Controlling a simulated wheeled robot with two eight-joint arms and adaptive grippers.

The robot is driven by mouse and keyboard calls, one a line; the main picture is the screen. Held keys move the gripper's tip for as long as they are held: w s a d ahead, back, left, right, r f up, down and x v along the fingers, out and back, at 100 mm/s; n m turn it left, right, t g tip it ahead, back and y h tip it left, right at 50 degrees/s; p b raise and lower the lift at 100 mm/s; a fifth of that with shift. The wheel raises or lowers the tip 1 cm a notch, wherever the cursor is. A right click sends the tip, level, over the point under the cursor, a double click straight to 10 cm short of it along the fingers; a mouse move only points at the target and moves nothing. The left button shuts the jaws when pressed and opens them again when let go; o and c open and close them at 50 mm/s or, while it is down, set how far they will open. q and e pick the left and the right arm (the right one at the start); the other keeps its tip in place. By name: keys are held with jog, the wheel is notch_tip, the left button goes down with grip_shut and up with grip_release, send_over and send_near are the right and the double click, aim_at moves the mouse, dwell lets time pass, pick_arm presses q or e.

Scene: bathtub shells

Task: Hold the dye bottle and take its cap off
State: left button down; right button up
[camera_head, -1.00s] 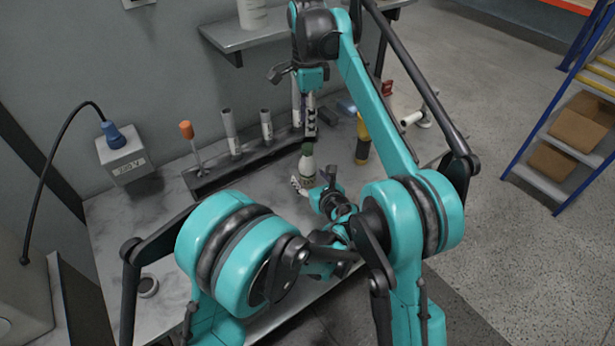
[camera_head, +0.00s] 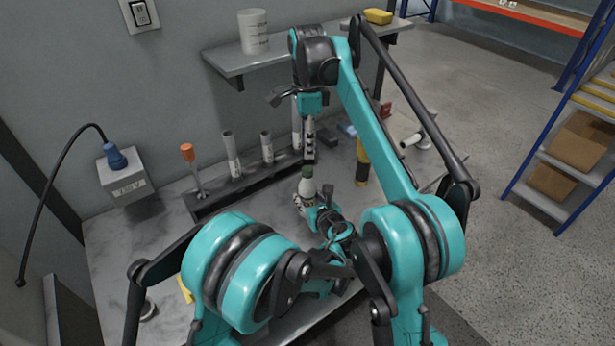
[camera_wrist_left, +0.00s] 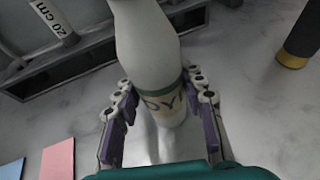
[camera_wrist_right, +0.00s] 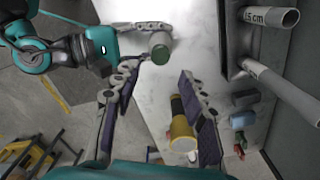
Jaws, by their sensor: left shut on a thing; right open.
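The dye bottle (camera_head: 306,188) is a pale bottle with a dark green cap (camera_head: 307,171), about upright over the worktop. My left gripper (camera_head: 314,202) is shut around its body. In the left wrist view the bottle (camera_wrist_left: 147,45) sits between both fingers, with part of its lettered label visible. Whether its base touches the worktop is hidden. My right gripper (camera_head: 308,150) is above and behind the bottle in the head view, pointing down. In the right wrist view its fingers (camera_wrist_right: 157,75) are apart and empty, and the cap (camera_wrist_right: 160,48) shows beyond the tips.
A dark rack (camera_head: 222,196) with several labelled tubes and an orange-topped tool (camera_head: 188,153) stands along the wall. A yellow-and-black object (camera_head: 362,163) stands right of the bottle. A shelf (camera_head: 285,52) is above. Worktop at left (camera_head: 115,240) is mostly clear.

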aim_at(308, 168)
jog(key=m, duration=0.5)
jog(key=shift+m, duration=1.1)
jog(key=shift+f+m, duration=0.15)
jog(key=shift+m, duration=0.15)
notch_tip(308, 168, down, 8)
jog(key=shift+r, duration=0.15)
grip_shut()
